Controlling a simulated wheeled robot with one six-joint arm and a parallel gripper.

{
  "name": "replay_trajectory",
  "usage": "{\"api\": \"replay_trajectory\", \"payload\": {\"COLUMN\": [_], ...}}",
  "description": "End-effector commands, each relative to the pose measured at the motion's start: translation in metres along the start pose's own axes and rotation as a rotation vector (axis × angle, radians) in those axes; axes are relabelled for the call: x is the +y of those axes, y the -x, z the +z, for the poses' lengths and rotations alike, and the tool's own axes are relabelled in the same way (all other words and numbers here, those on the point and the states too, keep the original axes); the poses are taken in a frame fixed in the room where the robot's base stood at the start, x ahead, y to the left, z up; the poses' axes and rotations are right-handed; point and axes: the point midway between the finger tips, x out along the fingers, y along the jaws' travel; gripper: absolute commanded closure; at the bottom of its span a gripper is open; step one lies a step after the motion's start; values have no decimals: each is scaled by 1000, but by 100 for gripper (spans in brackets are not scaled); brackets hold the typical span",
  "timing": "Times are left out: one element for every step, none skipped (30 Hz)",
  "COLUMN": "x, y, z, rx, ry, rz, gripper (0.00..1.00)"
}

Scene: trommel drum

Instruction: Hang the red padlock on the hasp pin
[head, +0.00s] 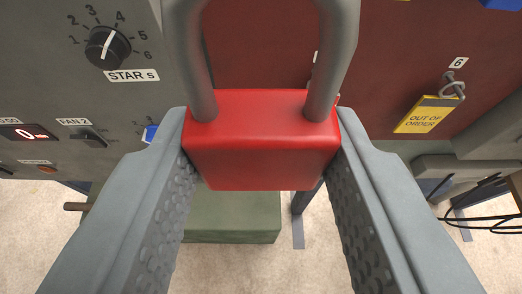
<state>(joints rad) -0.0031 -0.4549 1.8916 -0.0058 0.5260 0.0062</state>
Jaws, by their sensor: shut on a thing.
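The red padlock (261,145) is in the middle of the head view, with its thick grey shackle (335,60) rising upright out of the top of the frame. My gripper (261,155) is shut on the red body, one finger on each side. The top of the shackle is cut off by the frame edge. I cannot make out the hasp pin. A dark ring or loop (452,88) labelled 6 holds a yellow "OUT OF ORDER" tag (426,115) on the dark red panel at the right.
A grey control panel (60,75) with a rotary knob (108,47) marked STAR s stands at the left. A green box (232,218) is on the floor below the padlock. Black cables (490,222) hang at the lower right. Pale floor shows between them.

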Motion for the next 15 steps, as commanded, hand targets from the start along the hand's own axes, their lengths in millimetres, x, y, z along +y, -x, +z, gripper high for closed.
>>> {"api": "replay_trajectory", "payload": {"x": [0, 0, 0, 0, 0, 0, 0, 0, 0, 0, 0, 0, 0, 0, 0], "y": [1, 2, 3, 4, 4, 5, 6, 6, 7, 8, 8, 9, 10, 10, 11], "z": [0, 1, 1, 1, 2, 2, 2, 3, 3, 4, 4, 4, 4, 5, 5], "rx": [1, 0, 0, 0, 0, 0, 0, 0, 0, -1, -1, -1, -1, -1, -1], "ry": [0, 0, 0, 0, 0, 0, 0, 0, 0, 0, 0, 0, 0, 0, 0], "rz": [0, 0, 0, 0, 0, 0, 0, 0, 0, 0, 0, 0, 0, 0, 0], "gripper": [88, 88, 88, 88, 88, 88, 88, 88, 88, 88, 88, 88, 88, 88, 88]}}
